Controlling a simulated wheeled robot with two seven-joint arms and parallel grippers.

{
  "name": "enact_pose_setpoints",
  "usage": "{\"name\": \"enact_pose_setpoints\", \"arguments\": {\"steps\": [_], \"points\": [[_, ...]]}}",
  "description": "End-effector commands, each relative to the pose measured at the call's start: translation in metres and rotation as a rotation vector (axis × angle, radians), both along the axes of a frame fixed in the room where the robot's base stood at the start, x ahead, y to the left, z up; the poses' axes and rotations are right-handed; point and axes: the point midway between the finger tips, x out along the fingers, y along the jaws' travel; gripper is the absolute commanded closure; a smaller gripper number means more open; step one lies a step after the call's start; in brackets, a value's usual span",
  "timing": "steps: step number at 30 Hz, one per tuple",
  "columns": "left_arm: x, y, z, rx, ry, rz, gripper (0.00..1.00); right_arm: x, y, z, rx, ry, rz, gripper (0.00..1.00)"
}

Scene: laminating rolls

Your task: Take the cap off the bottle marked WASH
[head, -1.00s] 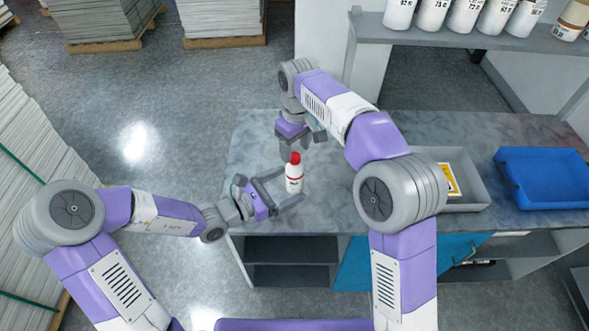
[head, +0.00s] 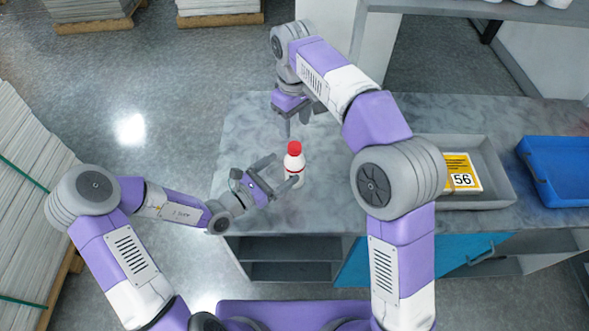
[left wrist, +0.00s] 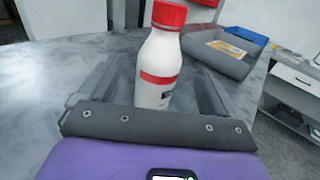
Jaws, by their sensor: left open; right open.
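A white bottle (head: 291,169) with a red cap (head: 294,148) and a red band stands upright on the grey counter (head: 335,192). The cap is on the bottle. Its label is partly hidden and I cannot read it. My left gripper (head: 285,171) is open, with its fingers spread to either side of the lower bottle. In the left wrist view the bottle (left wrist: 160,62) and cap (left wrist: 169,14) rise between the open fingers (left wrist: 153,85), with no clear grip on it.
A grey tray (head: 490,172) with a yellow card marked 56 (head: 461,173) lies to the right. A blue tray (head: 560,165) stands farther right. A shelf (head: 480,10) crosses the top right. The counter left of the bottle is clear.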

Motion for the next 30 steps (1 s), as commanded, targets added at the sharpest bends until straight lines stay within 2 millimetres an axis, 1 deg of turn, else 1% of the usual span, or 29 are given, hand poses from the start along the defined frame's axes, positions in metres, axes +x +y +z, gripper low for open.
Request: {"name": "enact_pose_setpoints", "arguments": {"steps": [1,3,6,12,18,26,30], "points": [[-0.001,-0.001,-0.01,-0.004,0.006,0.0,0.09,0.0,0.0,0.0,0.0,0.0,0.0,0.41],[0.011,-0.014,-0.006,-0.002,-0.003,-0.004,0.09,0.0,0.0,0.0,0.0,0.0,0.0,0.41],[0.023,-0.028,-0.006,-0.002,-0.002,-0.005,0.09,0.0,0.0,0.0,0.0,0.0,0.0,0.41],[0.042,-0.048,-0.006,-0.001,-0.002,-0.002,0.09,0.0,0.0,0.0,0.0,0.0,0.0,0.41],[0.049,-0.056,-0.006,0.001,-0.001,-0.002,0.09,0.0,0.0,0.0,0.0,0.0,0.0,0.41],[0.049,-0.056,-0.006,0.001,-0.001,-0.002,0.09,0.0,0.0,0.0,0.0,0.0,0.0,0.41],[0.049,-0.056,-0.006,0.001,-0.001,-0.002,0.3,0.0,0.0,0.0,0.0,0.0,0.0,0.41]]}}
